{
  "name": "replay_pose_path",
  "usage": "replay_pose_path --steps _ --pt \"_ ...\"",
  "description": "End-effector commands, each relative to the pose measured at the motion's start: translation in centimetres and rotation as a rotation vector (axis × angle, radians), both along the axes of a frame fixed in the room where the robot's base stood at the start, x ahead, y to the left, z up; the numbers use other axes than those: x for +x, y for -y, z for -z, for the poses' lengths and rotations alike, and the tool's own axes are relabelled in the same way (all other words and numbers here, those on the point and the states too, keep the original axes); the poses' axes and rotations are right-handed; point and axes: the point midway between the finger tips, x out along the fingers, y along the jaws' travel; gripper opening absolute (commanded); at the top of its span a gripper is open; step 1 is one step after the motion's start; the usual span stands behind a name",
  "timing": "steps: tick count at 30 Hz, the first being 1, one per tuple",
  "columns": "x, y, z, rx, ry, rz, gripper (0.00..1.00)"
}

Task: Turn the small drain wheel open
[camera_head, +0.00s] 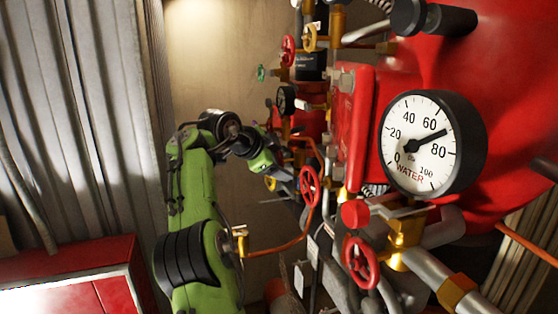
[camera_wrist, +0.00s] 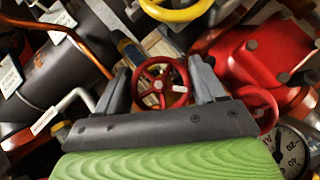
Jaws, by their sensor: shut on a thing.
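A small red spoked wheel (camera_wrist: 161,82) sits between the two fingers of my gripper (camera_wrist: 163,86) in the wrist view. One grey finger is at each side of its rim, and the gripper is shut on it. The hub and spokes face the camera. In the head view my gripper (camera_head: 287,184) is small and partly hidden among the pipes. It is beside a red wheel (camera_head: 309,187), which appears to be the same one. How far the wheel is turned cannot be told.
A yellow wheel (camera_wrist: 176,10) and another red wheel (camera_wrist: 258,106) are close by in the wrist view. A copper pipe (camera_head: 279,248) runs below my gripper. A large water gauge (camera_head: 420,145), a red tank (camera_head: 500,110) and a lower red wheel (camera_head: 360,262) are at right.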

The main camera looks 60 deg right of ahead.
Motion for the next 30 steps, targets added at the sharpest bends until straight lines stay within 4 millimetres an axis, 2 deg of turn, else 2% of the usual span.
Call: replay_pose_path --steps 9,23,24,27,30 --pt "-0.03 0.04 0.09 0.065 -0.068 -0.001 0.39" --pt "-0.08 0.02 0.16 0.078 -0.073 0.001 0.39" --pt "-0.08 0.02 0.17 0.078 -0.073 0.001 0.72" --pt "-0.07 0.03 0.15 0.077 -0.073 0.0 0.88" --pt "-0.08 0.03 0.1 0.074 -0.073 0.0 0.9"
